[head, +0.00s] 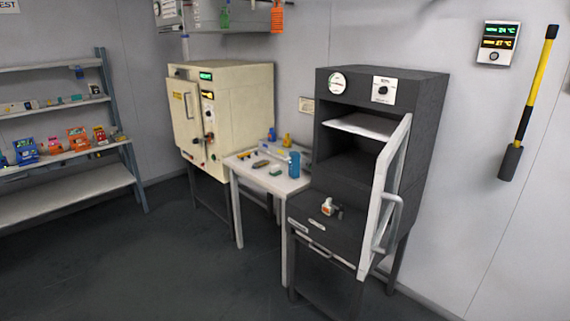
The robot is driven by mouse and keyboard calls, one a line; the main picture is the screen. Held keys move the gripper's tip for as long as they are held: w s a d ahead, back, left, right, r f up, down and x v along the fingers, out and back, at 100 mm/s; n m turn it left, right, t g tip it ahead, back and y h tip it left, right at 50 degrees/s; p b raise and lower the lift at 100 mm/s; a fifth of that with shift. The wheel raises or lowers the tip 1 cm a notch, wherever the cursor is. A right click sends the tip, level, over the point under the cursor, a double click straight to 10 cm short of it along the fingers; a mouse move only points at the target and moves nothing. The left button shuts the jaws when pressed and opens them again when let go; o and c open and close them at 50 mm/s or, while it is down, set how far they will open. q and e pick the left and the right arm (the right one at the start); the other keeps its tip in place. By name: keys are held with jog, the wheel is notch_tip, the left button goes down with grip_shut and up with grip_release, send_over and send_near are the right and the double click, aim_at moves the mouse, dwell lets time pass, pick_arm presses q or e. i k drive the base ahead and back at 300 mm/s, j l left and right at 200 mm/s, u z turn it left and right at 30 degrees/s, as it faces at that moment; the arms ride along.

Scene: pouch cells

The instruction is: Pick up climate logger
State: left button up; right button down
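I cannot tell for sure which thing is the climate logger. A white wall unit (497,44) with green and yellow temperature readouts hangs at the upper right. A small white and orange item (330,207) lies on the dark ledge at the front of the grey oven. Several small items lie on the white table between the two ovens, too small to identify, with a blue cup (294,165) at its right. Neither of my grippers is in view.
The grey oven (345,190) stands with its white-edged door (385,195) swung open toward the front right. The cream oven (238,120) is left of the white table (285,187). A shelf rack (65,182) with small goods stands at left. The floor (130,265) in front is clear.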

aim_at(294, 163)
jog(key=i+u, duration=0.3)
jog(key=i, duration=0.2)
jog(key=i+u, duration=0.3)
jog(key=i, duration=0.25)
jog(key=i+l+u, duration=0.35)
jog(key=i, duration=0.15)
jog(key=i+j+z, duration=0.15)
jog(key=i, duration=0.3)
jog(key=i+j+z, duration=0.15)
jog(key=i, duration=0.3)
jog(key=i+z, duration=0.2)
jog(key=z, duration=0.25)
jog(key=i+z, duration=0.2)
jog(key=z, duration=0.25)
jog(key=i+j+z, duration=0.15)
jog(key=z, duration=0.35)
